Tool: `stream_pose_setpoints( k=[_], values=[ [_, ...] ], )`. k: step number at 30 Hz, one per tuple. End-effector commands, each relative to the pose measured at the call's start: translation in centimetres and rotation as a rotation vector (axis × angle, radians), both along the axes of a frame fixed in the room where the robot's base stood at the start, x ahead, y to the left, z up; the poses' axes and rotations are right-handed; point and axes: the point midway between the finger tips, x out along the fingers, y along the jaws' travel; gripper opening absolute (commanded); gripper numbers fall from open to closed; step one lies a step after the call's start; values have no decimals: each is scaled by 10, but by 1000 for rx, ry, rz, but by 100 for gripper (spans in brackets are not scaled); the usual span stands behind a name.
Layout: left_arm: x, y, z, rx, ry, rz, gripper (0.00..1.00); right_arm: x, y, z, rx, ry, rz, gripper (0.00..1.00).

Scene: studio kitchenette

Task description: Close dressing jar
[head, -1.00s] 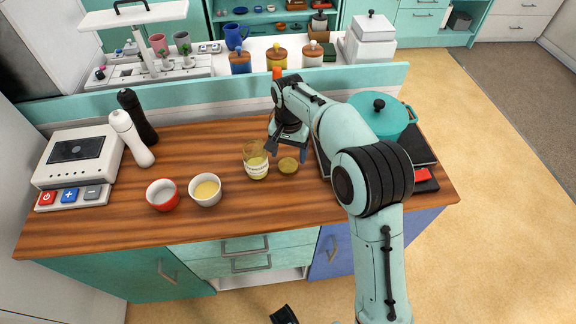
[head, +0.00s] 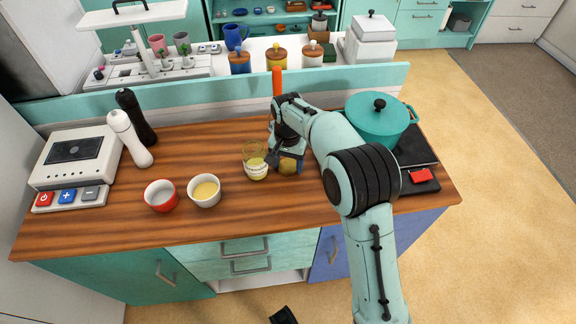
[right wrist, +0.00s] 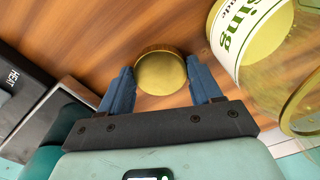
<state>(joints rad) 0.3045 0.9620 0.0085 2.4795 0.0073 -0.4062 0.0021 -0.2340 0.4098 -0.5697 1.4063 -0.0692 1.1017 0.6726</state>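The glass dressing jar (head: 255,163) stands upright and open on the wooden counter, with pale yellow dressing inside and a printed label. It also shows at the right of the right wrist view (right wrist: 262,50). Its round gold lid (right wrist: 160,73) lies on the counter just right of the jar. My right gripper (head: 287,162) is low over the lid, pointing down. In the right wrist view its two blue fingers are apart, one on each side of the lid, with narrow gaps visible. In the head view the fingers partly hide the lid.
A white bowl (head: 205,191) and a red bowl (head: 161,196) stand left of the jar. A teal pot (head: 378,122) on the dark hob is behind my right arm. Two mills (head: 128,137) and a scale (head: 75,160) are at left. The front middle counter is clear.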

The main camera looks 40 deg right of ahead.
Motion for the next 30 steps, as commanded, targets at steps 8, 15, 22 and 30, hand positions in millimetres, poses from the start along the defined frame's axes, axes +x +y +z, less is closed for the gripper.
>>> stream_pose_setpoints(
  k=[8,15,22,30],
  values=[
    [0,0,0,0,1,0,100,0,0,0,0,0,0,33],
    [-1,0,1,-1,2,-1,100,0,0,6,0,-1,0,33],
    [-2,0,6,-2,10,-2,100,1,0,36,-1,-4,0,33],
    [-6,0,17,-5,26,-6,100,1,0,101,-1,-7,0,33]
  ],
)
